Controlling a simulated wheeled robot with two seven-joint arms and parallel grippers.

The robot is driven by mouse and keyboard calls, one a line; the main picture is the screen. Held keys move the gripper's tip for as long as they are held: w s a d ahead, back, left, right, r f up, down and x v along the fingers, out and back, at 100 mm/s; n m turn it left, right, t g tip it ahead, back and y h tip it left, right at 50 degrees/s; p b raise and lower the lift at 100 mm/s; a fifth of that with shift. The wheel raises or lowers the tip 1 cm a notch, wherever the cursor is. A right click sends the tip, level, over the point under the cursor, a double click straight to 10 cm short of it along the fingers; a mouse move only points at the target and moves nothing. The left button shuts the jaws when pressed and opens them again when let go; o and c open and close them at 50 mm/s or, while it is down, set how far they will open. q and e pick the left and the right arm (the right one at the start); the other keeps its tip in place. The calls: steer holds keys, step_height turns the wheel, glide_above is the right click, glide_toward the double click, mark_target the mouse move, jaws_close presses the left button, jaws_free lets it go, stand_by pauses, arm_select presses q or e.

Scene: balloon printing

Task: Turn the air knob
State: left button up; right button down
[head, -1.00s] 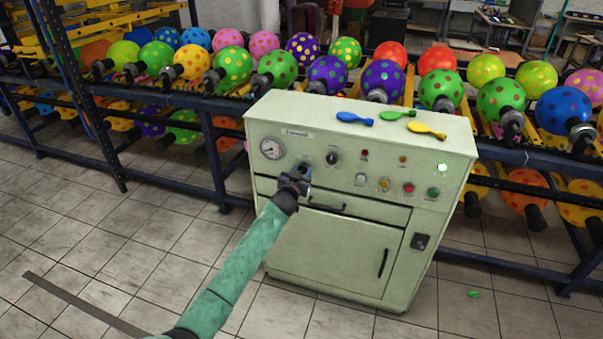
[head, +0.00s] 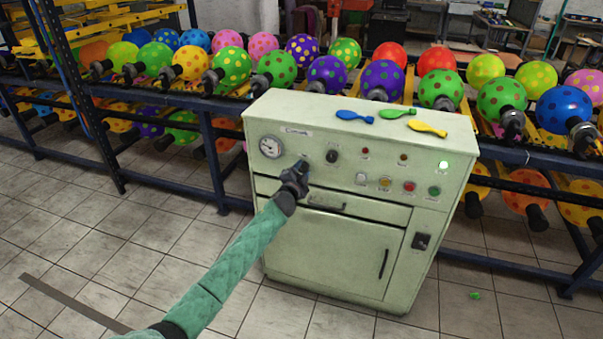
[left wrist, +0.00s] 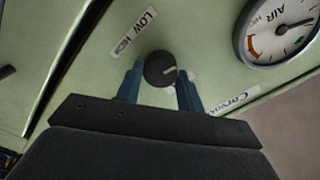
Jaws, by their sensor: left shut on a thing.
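The air knob (left wrist: 160,69) is a round black knob with a pale pointer mark, on the front panel of the pale green cabinet (head: 330,260). In the left wrist view it sits between the two blue fingers of my left gripper (left wrist: 160,85), which is shut on it. A label reading LOW and HIGH is beside the knob. In the head view my left gripper (head: 302,168) is at the panel, right of the gauge, and hides the knob. The air gauge (left wrist: 279,27) also shows in the head view (head: 270,147). My right gripper is not in view.
Blue, green and yellow deflated balloons (head: 427,129) lie on the cabinet top. Another black knob (head: 332,156) and several coloured buttons (head: 409,187) are right of my gripper. A rack of dotted balloons (head: 381,79) stands behind. The tiled floor at left is mostly clear.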

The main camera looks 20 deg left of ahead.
arm_select(q)
steer(key=shift+m, duration=1)
steer(key=m, duration=0.3)
steer(key=shift+f, duration=0.1)
steer(key=shift+d+m, duration=0.1)
steer(key=shift+m, duration=1.5)
steer(key=shift+f, duration=0.1)
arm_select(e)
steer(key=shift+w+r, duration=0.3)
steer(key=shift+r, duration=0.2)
arm_select(q)
steer(key=shift+m, duration=0.3)
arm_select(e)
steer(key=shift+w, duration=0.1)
arm_select(q)
steer(key=o, duration=1)
steer(key=shift+c, duration=0.2)
